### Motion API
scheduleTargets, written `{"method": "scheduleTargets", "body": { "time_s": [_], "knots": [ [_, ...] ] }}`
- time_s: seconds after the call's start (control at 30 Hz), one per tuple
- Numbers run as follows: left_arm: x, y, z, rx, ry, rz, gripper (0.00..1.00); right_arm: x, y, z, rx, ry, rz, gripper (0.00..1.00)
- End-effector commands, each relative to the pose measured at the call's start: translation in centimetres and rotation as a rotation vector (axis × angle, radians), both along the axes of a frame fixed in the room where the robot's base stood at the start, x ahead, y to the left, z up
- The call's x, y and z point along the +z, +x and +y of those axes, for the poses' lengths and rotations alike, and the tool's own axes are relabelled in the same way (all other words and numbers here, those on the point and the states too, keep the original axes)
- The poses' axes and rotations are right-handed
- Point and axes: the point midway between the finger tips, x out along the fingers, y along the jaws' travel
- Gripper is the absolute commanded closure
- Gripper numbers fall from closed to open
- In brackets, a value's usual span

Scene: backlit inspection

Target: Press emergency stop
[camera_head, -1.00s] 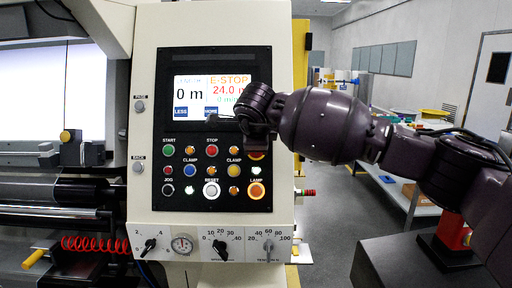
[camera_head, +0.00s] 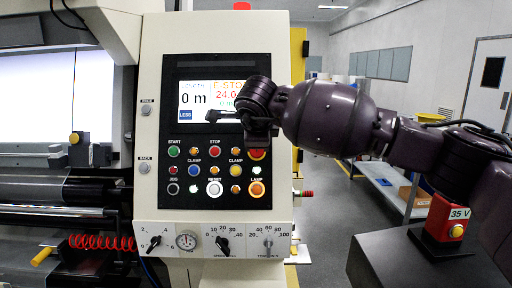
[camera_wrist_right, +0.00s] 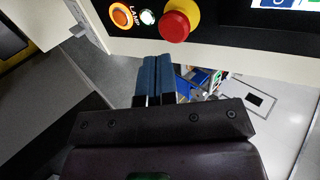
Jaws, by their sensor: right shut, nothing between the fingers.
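The emergency stop, a red mushroom button on a yellow base (camera_wrist_right: 176,24), is at the top of the right wrist view. In the head view, the red button (camera_head: 257,155) shows only partly below my right gripper, at the right side of the black control panel (camera_head: 217,196). My right gripper (camera_head: 262,135) is in front of the panel and covers part of it. In the wrist view, its blue fingers (camera_wrist_right: 155,62) are shut with nothing between them. Their tips appear below the button, with a visible gap. My left gripper is out of view.
A lit screen (camera_head: 210,98) sits above rows of coloured buttons. An orange-ringed lamp button (camera_head: 257,189) is below the stop; it also shows in the wrist view (camera_wrist_right: 121,15). Knobs (camera_head: 222,243) line the lower ledge. A grey bench (camera_head: 385,185) stands behind at right.

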Motion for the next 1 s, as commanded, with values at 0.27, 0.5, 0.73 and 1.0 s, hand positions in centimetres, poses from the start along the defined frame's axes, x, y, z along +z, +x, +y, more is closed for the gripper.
{"method": "scheduleTargets", "body": {
  "time_s": [0.27, 0.5, 0.73, 1.0],
  "knots": [
    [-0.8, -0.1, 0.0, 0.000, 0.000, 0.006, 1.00, 4.0, -3.8, 0.1, 0.004, 0.001, -0.004, 1.00],
    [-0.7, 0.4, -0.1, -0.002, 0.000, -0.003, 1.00, 6.0, -5.8, 0.1, 0.004, 0.001, -0.003, 1.00],
    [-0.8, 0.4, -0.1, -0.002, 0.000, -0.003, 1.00, 6.4, -6.2, 0.1, 0.003, 0.001, -0.003, 1.00],
    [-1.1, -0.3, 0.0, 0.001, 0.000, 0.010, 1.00, 6.4, -6.2, 0.1, 0.003, 0.001, -0.003, 1.00]
  ]
}}
